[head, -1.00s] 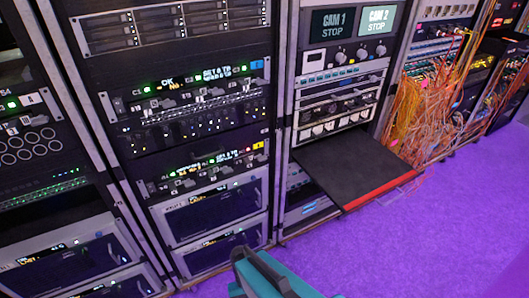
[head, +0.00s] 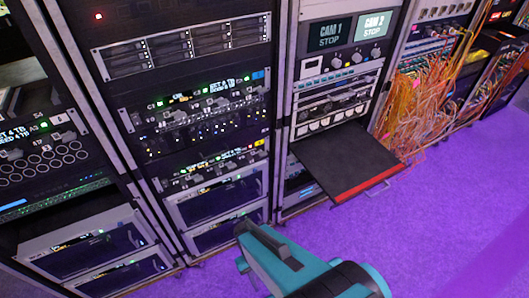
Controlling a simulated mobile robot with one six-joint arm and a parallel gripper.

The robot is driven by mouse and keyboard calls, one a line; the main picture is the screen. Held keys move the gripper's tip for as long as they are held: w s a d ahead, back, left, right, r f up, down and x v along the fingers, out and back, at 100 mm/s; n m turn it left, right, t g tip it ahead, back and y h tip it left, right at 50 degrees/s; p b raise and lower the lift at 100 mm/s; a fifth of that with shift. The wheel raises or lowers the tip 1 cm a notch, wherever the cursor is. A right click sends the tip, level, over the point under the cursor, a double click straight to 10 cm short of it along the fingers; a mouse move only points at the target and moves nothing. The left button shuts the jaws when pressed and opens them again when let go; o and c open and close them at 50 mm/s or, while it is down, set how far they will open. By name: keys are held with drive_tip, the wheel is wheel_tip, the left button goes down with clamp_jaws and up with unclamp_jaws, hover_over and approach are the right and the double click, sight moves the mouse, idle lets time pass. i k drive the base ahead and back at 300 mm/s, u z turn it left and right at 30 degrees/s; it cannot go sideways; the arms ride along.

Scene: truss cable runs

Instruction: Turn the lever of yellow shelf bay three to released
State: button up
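The yellow shelf (head: 215,168) is the lower lever row in the middle rack, marked by a small yellow tag (head: 258,143) at its right end. It carries a few small grey levers and green lights. The levers are too small to tell which is bay three or how each is turned. My teal and dark arm (head: 300,262) reaches in from the bottom edge, in front of the floor and below the shelf, apart from it.
A similar shelf with a blue tag (head: 258,75) sits higher in the same rack. A dark pull-out tray (head: 345,160) with a red front edge juts out at the right. Loose orange cables (head: 430,105) hang beyond it. Purple floor (head: 460,210) is clear at lower right.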

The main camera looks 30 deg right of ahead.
sight(260, 153)
drive_tip(key=k, duration=1.35)
drive_tip(key=u, duration=0.45)
drive_tip(key=i, duration=0.9)
drive_tip(key=u, duration=0.25)
